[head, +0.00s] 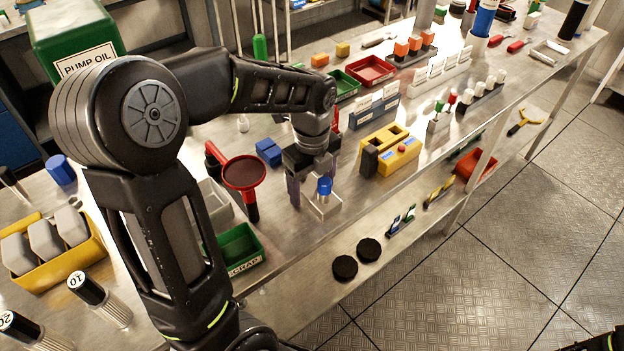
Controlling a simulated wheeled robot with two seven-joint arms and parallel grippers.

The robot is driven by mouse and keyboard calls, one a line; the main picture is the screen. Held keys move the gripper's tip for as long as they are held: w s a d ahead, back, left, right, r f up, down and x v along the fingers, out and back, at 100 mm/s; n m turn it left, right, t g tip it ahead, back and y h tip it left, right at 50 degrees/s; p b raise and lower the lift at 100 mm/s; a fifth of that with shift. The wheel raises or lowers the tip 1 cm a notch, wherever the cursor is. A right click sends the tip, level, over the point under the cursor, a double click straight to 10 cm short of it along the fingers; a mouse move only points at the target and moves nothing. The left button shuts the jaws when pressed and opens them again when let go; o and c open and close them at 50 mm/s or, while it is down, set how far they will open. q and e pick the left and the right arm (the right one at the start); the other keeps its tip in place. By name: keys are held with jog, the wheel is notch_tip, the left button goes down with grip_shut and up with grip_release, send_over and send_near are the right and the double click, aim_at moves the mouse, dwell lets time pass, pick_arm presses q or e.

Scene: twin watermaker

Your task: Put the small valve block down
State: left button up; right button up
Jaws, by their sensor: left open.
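The small valve block (323,208) is a pale metallic block with a blue cap on top. It appears to stand upright on the metal bench, close to the front edge. My left gripper (312,183) points down at the block from above and behind, with its fingers apart. One finger shows just left of the block; the other is partly hidden behind the blue cap. I cannot tell whether either finger touches the block.
A red round funnel-like piece (244,173) and a green scrap tray (240,250) stand left of the block. A yellow fixture (391,150) stands to the right. Black discs (345,267) lie on the lower shelf.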

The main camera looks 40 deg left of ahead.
aim_at(312, 187)
pick_arm(q)
notch_tip(312, 187, up, 12)
jog(key=shift+r, duration=0.15)
dwell(0.3)
dwell(0.6)
